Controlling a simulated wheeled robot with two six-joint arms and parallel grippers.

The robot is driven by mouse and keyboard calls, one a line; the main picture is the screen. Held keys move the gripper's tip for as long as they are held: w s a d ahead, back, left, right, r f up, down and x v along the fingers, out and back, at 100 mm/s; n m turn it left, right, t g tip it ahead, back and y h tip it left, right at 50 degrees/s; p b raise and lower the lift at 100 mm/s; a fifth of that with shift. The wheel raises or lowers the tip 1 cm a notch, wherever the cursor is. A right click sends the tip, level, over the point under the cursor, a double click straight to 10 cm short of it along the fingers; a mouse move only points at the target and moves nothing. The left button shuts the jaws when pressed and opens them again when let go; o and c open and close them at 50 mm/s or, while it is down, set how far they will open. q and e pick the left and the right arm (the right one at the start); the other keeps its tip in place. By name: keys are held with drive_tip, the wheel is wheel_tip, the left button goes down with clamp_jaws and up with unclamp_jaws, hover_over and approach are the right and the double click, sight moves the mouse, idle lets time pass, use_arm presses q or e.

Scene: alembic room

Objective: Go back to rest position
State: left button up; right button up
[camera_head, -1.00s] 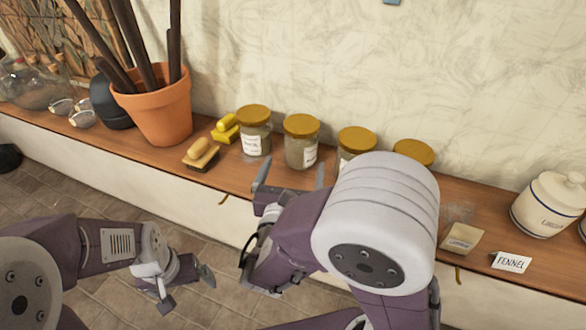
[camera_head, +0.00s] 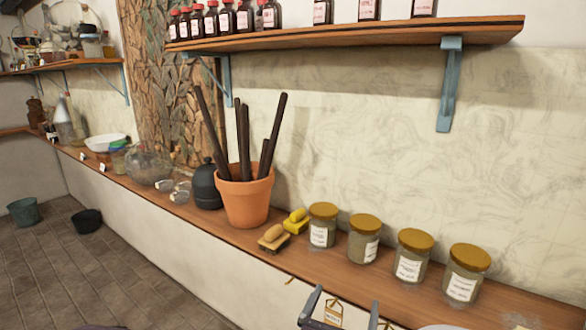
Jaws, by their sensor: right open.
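My right gripper (camera_head: 344,300) shows at the bottom edge, just in front of the wooden ledge. Its two fingers stand apart, pointing up, and it is open. A small tag with writing (camera_head: 333,313) shows between the fingers, seemingly behind them; nothing looks gripped. The rest of my right arm is mostly below the picture. My left gripper is not in view.
The ledge (camera_head: 210,222) carries four lidded jars, such as this one (camera_head: 364,240), two brushes (camera_head: 273,238), a terracotta pot (camera_head: 245,200) with dark sticks and a black bottle (camera_head: 206,187). A bottle shelf (camera_head: 340,38) hangs above. Floor at left (camera_head: 60,270) is mostly clear.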

drive_tip(key=d+r+m+g+h, duration=0.1)
drive_tip(key=d+m+g+h, duration=0.25)
drive_tip(key=d, duration=0.75)
drive_tip(key=s+d+f+m+g+h, duration=0.3)
drive_tip(key=s+d+f+m+g, duration=0.2)
drive_tip(key=s+d+m+g, duration=0.6)
drive_tip(key=s+a+f+m+g+y+p, duration=0.1)
drive_tip(key=s+f+m+g+y, duration=0.4)
drive_tip(key=s+f, duration=0.4)
drive_tip(key=w+a+f+m+t+y, duration=0.2)
drive_tip(key=w+a+m+y, duration=0.1)
drive_tip(key=a+m, duration=0.3)
drive_tip(key=w+a+f+m+t+y, duration=0.2)
drive_tip(key=a+m+y, duration=0.3)
drive_tip(key=a, duration=0.3)
drive_tip(key=shift+w+f+m+t, duration=0.3)
drive_tip(key=shift+w+m+t, duration=0.05)
drive_tip(key=shift+w+m, duration=0.3)
